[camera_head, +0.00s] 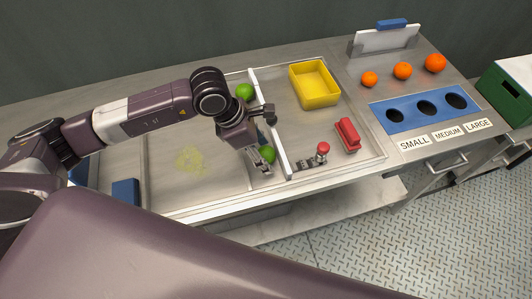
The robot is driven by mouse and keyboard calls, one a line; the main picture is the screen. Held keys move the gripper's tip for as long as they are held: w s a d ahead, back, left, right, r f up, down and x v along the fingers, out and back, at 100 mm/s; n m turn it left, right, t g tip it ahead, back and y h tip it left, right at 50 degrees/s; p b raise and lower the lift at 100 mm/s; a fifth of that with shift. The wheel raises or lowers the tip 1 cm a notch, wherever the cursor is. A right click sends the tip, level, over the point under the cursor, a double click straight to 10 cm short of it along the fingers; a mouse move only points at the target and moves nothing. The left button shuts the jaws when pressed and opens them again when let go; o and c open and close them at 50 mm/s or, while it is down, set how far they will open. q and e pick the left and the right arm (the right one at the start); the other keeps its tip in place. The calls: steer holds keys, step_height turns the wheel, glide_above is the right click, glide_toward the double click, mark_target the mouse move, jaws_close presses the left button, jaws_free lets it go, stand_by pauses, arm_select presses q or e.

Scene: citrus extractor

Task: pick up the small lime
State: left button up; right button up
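A green lime (268,154) lies in the tray near its front, just left of the white divider, and looks like the smaller one. Another lime (244,91) lies farther back, left of the divider; it looks larger for its distance. My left gripper (262,167) points down at the near lime, its fingers in front of and beside it. The fingers hide part of this lime, and I cannot tell whether they touch it or how far apart they are. My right gripper is out of view.
The white divider (281,150) runs close by the gripper's right. Beyond it are a yellow bin (314,103), a red-handled brush (347,135) and a red-knobbed lever (322,148). Several oranges (403,71) sit behind the blue sorting panel (410,121). The tray's left middle is clear, with a yellowish stain.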

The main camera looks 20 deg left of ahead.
arm_select(q)
steer(key=c, duration=0.9)
steer(key=shift+r, duration=0.1)
steer(key=shift+c, duration=0.2)
